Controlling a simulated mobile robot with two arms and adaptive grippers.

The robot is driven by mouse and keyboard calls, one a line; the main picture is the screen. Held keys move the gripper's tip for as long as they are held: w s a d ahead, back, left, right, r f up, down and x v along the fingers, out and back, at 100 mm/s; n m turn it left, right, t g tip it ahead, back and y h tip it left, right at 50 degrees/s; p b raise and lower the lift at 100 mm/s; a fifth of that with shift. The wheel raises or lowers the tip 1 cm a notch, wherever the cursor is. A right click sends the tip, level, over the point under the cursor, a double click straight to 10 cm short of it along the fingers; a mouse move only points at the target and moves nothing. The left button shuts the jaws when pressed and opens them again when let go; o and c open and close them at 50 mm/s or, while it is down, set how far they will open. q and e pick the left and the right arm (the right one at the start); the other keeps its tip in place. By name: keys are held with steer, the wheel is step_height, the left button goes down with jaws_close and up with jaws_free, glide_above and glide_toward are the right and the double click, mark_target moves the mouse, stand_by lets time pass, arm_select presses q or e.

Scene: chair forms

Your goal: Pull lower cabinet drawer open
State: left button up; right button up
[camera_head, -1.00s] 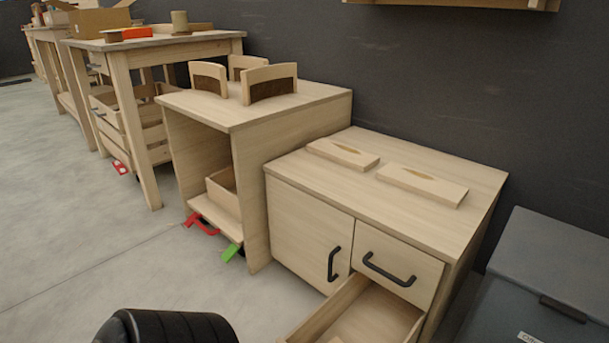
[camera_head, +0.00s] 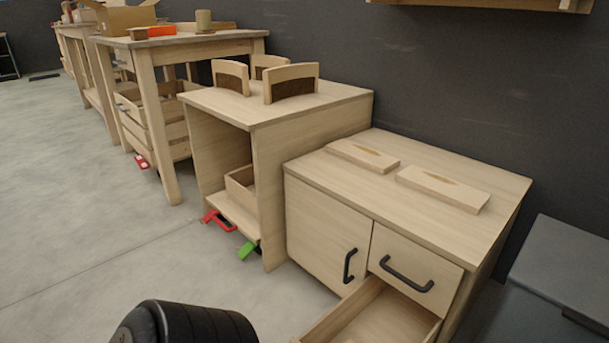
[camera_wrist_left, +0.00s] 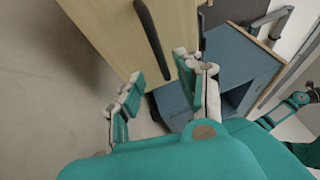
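The low wooden cabinet (camera_head: 405,170) stands at the right in the head view. Its lower drawer (camera_head: 375,318) is pulled out, with its inside showing; its front is below the picture edge. The upper drawer (camera_head: 415,268) above it is shut. In the left wrist view, my left gripper (camera_wrist_left: 160,78) is open, its two teal fingers apart with nothing between them. A dark bar handle (camera_wrist_left: 152,38) on a light wooden panel lies just ahead of the fingertips. I cannot tell for sure which front this panel is. My right gripper is not in view.
The cabinet door (camera_head: 325,235) left of the drawers is shut. Two wooden pieces lie on the cabinet top. A grey box (camera_head: 555,270) stands close at the right. An open-fronted unit (camera_head: 275,110) stands to the left. The floor (camera_head: 90,240) at the left is clear.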

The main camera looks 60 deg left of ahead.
arm_select(q)
steer(key=shift+v, duration=2.3)
